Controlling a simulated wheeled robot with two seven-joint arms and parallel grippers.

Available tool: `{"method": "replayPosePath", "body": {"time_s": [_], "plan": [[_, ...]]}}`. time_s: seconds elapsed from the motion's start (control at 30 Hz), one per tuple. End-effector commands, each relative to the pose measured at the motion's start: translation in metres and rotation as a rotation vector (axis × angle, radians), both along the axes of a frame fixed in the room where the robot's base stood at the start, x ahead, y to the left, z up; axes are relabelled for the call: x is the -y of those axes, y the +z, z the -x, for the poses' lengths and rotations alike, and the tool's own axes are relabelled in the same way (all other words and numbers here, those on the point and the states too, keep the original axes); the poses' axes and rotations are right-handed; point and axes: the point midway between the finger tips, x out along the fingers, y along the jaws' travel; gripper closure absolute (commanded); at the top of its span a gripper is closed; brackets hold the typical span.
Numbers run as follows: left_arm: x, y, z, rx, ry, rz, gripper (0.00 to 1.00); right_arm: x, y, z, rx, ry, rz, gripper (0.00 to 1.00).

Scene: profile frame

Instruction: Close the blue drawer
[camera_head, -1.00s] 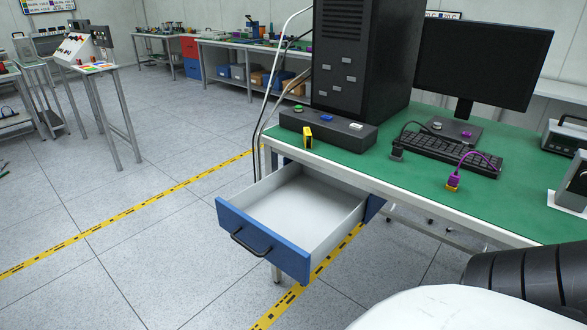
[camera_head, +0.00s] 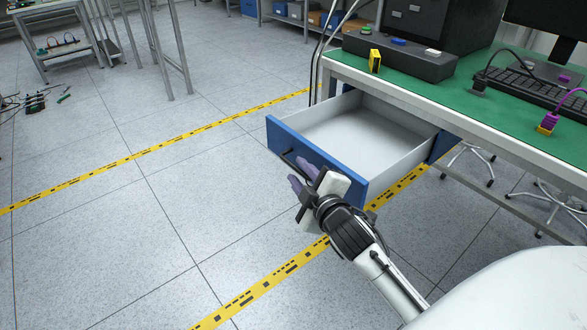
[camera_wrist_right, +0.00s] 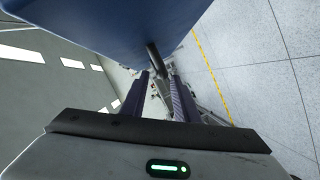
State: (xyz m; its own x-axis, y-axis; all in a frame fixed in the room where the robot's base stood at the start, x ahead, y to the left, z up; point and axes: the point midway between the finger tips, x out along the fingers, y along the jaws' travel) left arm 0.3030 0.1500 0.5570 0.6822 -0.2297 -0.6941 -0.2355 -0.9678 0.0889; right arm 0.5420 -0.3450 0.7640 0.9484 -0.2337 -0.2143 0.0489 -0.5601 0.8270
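The blue drawer (camera_head: 352,172) hangs out from under the green-topped workbench, pulled open. Its pale inside looks empty. Its dark handle (camera_head: 287,157) is on the blue front, partly hidden by my right gripper (camera_head: 300,174). That gripper is at the drawer front, by the handle, with its purple fingers apart. In the right wrist view, the two fingers (camera_wrist_right: 160,82) show a gap between them, and the dark handle (camera_wrist_right: 155,58) lies at the fingertips, in line with the gap. The blue drawer front (camera_wrist_right: 110,25) fills the top there. I cannot tell whether the fingers touch the handle. My left gripper is out of view.
The green workbench (camera_head: 431,95) carries a dark button box (camera_head: 400,57), a yellow-black item (camera_head: 374,61), a keyboard (camera_head: 525,88) and a purple-yellow connector (camera_head: 547,124). Yellow tape (camera_head: 265,290) crosses the floor.

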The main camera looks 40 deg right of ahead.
Motion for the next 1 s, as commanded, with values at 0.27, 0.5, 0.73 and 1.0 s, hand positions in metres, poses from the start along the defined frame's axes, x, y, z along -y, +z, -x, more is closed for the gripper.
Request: {"method": "replayPosePath", "body": {"time_s": [0.27,0.5,0.73,1.0], "plan": [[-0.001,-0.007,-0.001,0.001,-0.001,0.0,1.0,0.008,-0.01,-0.037,-0.001,0.0,-0.001,0.72],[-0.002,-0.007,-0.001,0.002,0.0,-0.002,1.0,0.01,-0.011,-0.043,-0.002,0.001,-0.002,0.72],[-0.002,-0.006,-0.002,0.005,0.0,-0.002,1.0,0.01,-0.011,-0.043,-0.002,0.001,-0.003,0.87],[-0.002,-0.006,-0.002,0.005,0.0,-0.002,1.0,0.01,-0.011,-0.042,-0.002,0.001,-0.003,1.0]]}}
